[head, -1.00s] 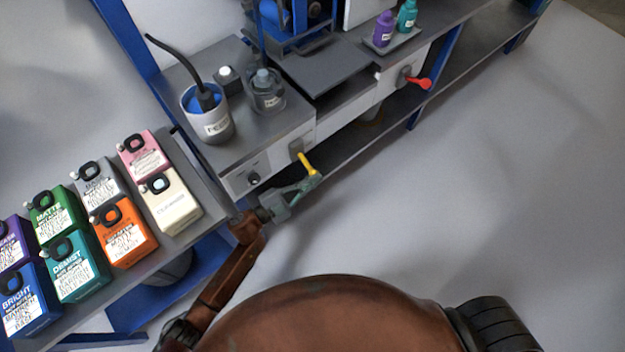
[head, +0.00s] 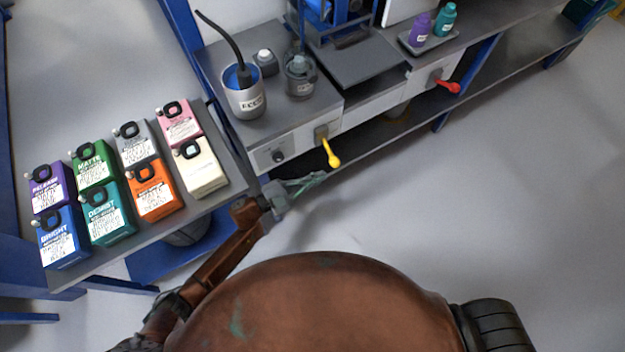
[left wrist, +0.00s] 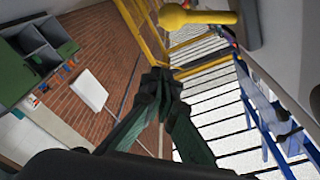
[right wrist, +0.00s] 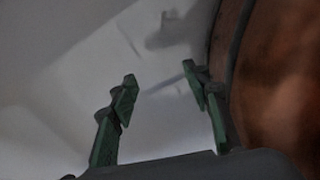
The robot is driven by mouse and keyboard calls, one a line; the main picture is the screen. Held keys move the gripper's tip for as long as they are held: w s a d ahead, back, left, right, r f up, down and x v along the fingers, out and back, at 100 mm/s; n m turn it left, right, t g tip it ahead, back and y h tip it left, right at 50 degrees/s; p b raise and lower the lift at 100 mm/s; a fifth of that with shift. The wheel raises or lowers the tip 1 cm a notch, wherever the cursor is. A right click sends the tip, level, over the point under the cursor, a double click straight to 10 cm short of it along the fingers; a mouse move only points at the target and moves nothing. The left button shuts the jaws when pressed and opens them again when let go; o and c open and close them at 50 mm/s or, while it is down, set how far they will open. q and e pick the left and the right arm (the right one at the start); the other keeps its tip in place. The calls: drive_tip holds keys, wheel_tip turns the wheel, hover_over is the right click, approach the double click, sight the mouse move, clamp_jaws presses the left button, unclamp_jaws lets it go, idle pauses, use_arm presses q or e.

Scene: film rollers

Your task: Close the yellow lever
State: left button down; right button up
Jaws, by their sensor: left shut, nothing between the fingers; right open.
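The yellow lever (head: 330,153) sticks out from a grey mount on the white front panel of the workbench and points down and a little to the right. In the left wrist view the yellow lever (left wrist: 198,17) shows large at the top, its round end to the left. My left gripper (head: 318,179) is shut and empty, just below the lever and apart from it in the head view. Its fingertips (left wrist: 160,78) meet in the left wrist view, under the lever. My right gripper (right wrist: 160,82) is open and empty; the head view does not show it.
A red lever (head: 449,87) is on the same bench front, further right. A grey cup (head: 245,98) and a glass jar (head: 299,76) stand on the bench top. Several coloured containers (head: 155,193) stand on a shelf at left. Floor at right is clear.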

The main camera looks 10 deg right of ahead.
use_arm(q)
drive_tip(key=shift+v, duration=1.1)
drive_tip(key=shift+d, duration=0.1)
